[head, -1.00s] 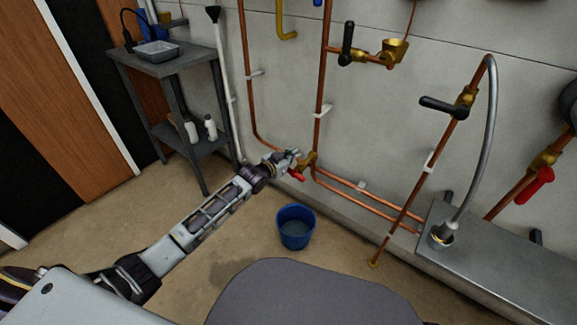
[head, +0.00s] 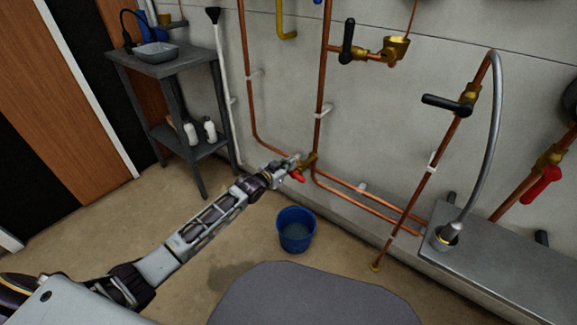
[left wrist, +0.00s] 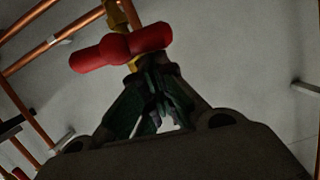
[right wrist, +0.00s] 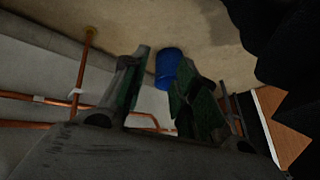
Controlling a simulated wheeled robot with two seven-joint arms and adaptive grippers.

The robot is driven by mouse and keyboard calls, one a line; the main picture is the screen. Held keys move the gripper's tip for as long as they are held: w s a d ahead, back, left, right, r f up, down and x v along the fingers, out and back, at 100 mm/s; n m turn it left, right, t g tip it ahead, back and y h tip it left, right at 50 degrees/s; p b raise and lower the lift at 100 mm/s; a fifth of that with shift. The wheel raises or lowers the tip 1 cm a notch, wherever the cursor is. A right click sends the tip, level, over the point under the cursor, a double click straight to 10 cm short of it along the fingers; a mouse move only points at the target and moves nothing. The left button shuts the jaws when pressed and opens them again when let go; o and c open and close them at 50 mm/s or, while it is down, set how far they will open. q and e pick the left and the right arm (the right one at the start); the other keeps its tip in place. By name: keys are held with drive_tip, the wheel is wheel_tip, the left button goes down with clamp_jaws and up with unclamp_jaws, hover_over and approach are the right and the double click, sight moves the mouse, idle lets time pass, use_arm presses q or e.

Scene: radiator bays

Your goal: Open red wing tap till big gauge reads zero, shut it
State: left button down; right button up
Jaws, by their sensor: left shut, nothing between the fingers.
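The red wing tap (head: 298,177) sits low on the copper pipework by the wall. It shows large in the left wrist view (left wrist: 120,48), its red wing lying nearly crosswise, slightly tilted. My left gripper (head: 291,164) is beside the tap; its fingers (left wrist: 158,75) are shut and empty, with their tips just at the wing. I cannot tell whether they touch it. My right gripper (right wrist: 164,62) is open and empty, clear of the pipes. No readable gauge face is in view, so the big gauge's reading cannot be seen.
A blue bucket (head: 296,230) stands on the floor below and in front of the tap. Black-handled valves (head: 347,40) (head: 448,104) and another red handle (head: 540,186) are on other pipes. A grey bench (head: 500,262) is at right, a shelf stand (head: 165,66) at left.

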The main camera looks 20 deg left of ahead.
drive_tip(key=shift+w+r, duration=0.1)
drive_tip(key=shift+r, duration=0.1)
use_arm(q)
drive_tip(key=shift+a+f+p, duration=0.1)
drive_tip(key=shift+p, duration=0.2)
drive_tip(key=shift+s+a+f+n+p, duration=0.15)
drive_tip(key=shift+n+p, duration=0.15)
drive_tip(key=shift+p, duration=0.15)
drive_tip(key=shift+a+f+n+h+p, duration=0.1)
drive_tip(key=shift+f+n+h+p, duration=0.2)
drive_tip(key=shift+p, duration=0.25)
drive_tip(key=shift+f, duration=0.15)
use_arm(e)
drive_tip(key=shift+g+h, duration=0.4)
drive_tip(key=shift+g, duration=0.1)
drive_tip(key=r, duration=0.5)
drive_tip(key=shift+d+r, duration=0.3)
drive_tip(key=shift+d, duration=0.1)
